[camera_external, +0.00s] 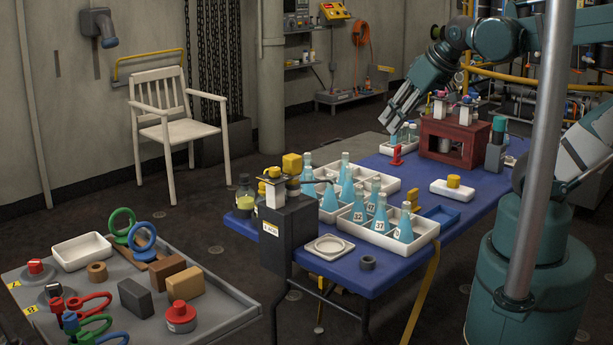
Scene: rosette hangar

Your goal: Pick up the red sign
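A small red upright piece on a foot (397,155), which looks like the red sign, stands on the blue table near its far left edge. It is too small to read any marking. My gripper (396,118) hangs above the far left end of the table, higher than the red piece and apart from it. Its grey fingers point down and look spread, with nothing seen between them.
White trays of blue flasks (385,222) fill the table's middle. A dark red box stand (456,140) is right of the red piece, and a small flask rack (402,146) is just behind it. A white block (452,190) lies nearer; bare blue surface shows between.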

